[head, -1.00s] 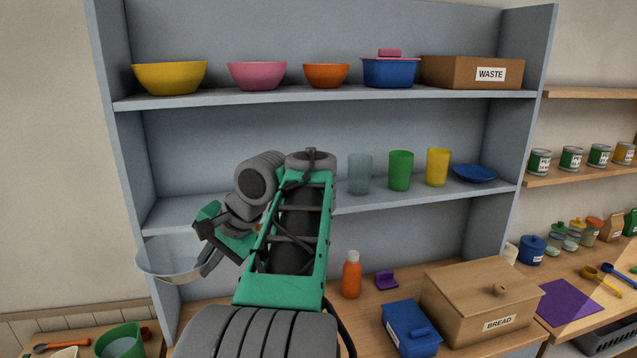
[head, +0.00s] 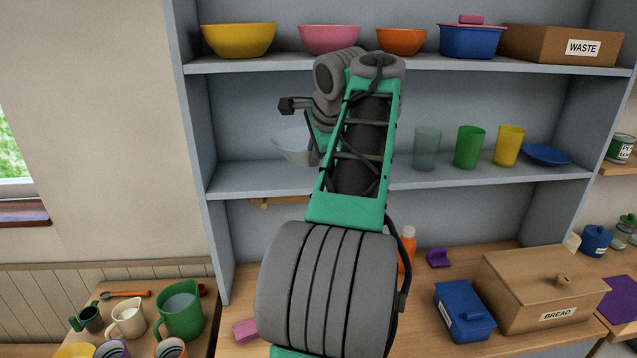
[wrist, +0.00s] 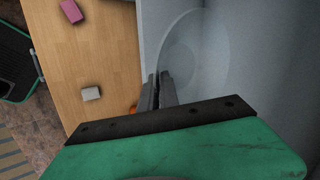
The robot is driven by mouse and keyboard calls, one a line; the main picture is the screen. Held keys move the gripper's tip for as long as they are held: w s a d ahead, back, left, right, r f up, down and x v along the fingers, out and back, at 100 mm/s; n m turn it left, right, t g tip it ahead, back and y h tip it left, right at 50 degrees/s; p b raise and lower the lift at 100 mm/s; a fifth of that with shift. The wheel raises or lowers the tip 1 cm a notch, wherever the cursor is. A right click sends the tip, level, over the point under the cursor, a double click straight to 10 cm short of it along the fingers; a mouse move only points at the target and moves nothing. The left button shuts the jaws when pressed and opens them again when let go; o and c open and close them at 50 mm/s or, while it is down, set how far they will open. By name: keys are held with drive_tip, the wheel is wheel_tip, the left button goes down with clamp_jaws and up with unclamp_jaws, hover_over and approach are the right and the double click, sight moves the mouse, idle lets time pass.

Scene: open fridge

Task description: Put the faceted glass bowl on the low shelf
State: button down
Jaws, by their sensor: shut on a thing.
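The faceted glass bowl (head: 290,147) is clear and pale. In the head view it shows to the left of my arm, in front of the shelf unit's left bay and a little above the low shelf (head: 240,182). My gripper (head: 314,150) is shut on the bowl's right side, partly hidden by my arm. In the wrist view the jaws (wrist: 165,90) pinch the near edge of the bowl (wrist: 197,50), a faint see-through disc. Whether the bowl touches the shelf cannot be told.
A clear glass (head: 426,150), a green cup (head: 469,147), a yellow cup (head: 508,146) and a blue plate (head: 546,155) stand on the low shelf's right part. The upper shelf (head: 290,66) runs above with several bowls. The low shelf's left end looks clear.

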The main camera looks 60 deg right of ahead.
drive_tip(key=shift+w+d+f, duration=0.25)
drive_tip(key=shift+w+f, duration=0.05)
drive_tip(key=shift+f, duration=0.2)
drive_tip(key=f+b, duration=0.1)
drive_tip(key=d+f, duration=0.1)
drive_tip(key=f, duration=0.1)
drive_tip(key=w+f+b, duration=0.1)
drive_tip(key=f, duration=0.1)
drive_tip(key=shift+w+d+b, duration=0.1)
drive_tip(key=shift+d+b, duration=0.15)
drive_tip(key=shift+b, duration=0.05)
drive_tip(key=shift+r, duration=0.1)
drive_tip(key=c, duration=2)
unclamp_jaws()
drive_tip(key=shift+f, duration=0.2)
drive_tip(key=shift+c, duration=0.2)
drive_tip(key=o, duration=0.4)
drive_tip(key=shift+o, duration=0.2)
drive_tip(key=shift+r, duration=0.15)
